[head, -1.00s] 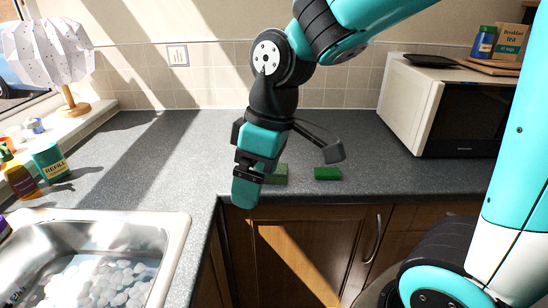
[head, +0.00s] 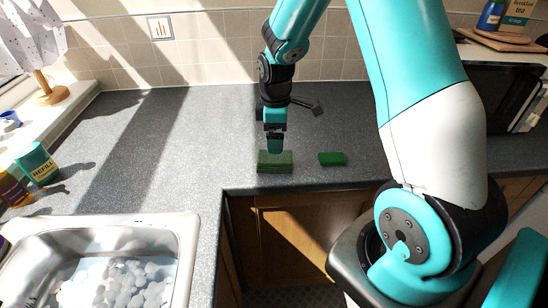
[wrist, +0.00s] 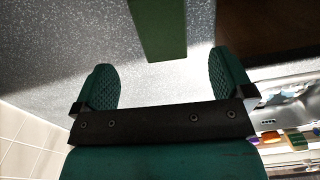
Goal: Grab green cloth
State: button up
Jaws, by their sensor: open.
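A dark green folded cloth (head: 275,167) lies near the front edge of the grey counter in the head view. A smaller, brighter green block (head: 332,158) lies to its right. My gripper (head: 274,146) points down just above and behind the dark green cloth, and its fingertips overlap the cloth's back edge in the picture. In the wrist view, my two teal fingers (wrist: 165,80) are spread with nothing between them. A green piece (wrist: 158,28), likely the cloth, lies just beyond the tips, running out of the top of the picture.
A steel sink (head: 188,232) with pale stones is at the front left. A green refill carton (head: 37,163) stands at the left. A microwave (head: 530,112) is at the right, partly behind my arm. The counter (head: 190,130) left of the cloth is clear.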

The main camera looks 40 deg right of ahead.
aim_at(275, 156)
notch_tip(275, 156, down, 8)
jog(key=shift+a+f+p, duration=0.1)
jog(key=shift+a+p, duration=0.05)
jog(key=shift+p, duration=0.9)
jog(key=c, duration=1)
